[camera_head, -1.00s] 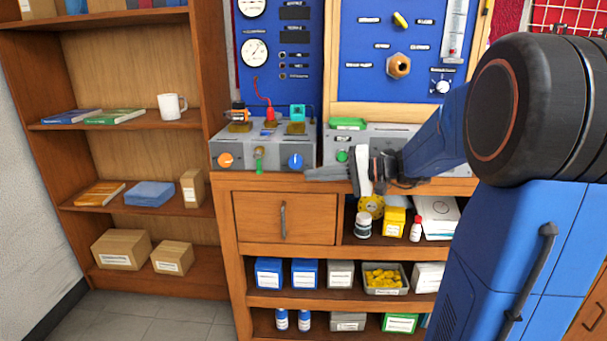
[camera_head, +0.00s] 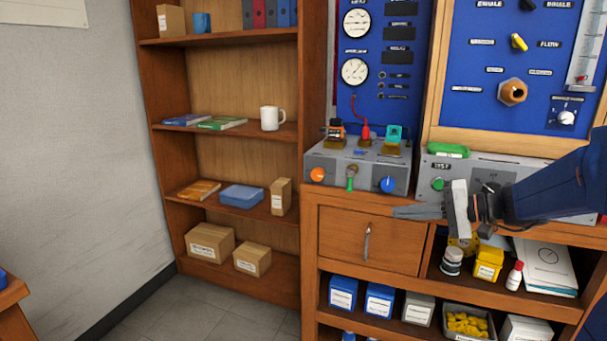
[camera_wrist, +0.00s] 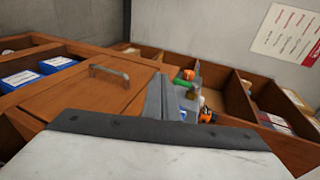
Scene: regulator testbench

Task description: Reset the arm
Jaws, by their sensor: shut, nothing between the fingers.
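My gripper (camera_head: 398,212) is in front of the test bench in the head view, at the right end of the picture's middle band. Its fingers point left, just below the control boxes and above the drawer handle, and hold nothing. My dark blue arm reaches in from the right edge. In the wrist view the shut fingers (camera_wrist: 165,100) point away over the bench front, and the white gripper body fills the bottom. The wooden bench (camera_head: 335,240) has a drawer with a metal handle (camera_head: 367,243), also seen in the wrist view (camera_wrist: 108,74).
A grey control box (camera_head: 340,172) with knobs stands on the bench, a second box (camera_head: 462,170) right of it. Blue gauge panels rise behind. Open shelves below hold boxes, bottles and a yellow-filled tray (camera_head: 468,322). A bookcase (camera_head: 155,100) stands left; floor before it is clear.

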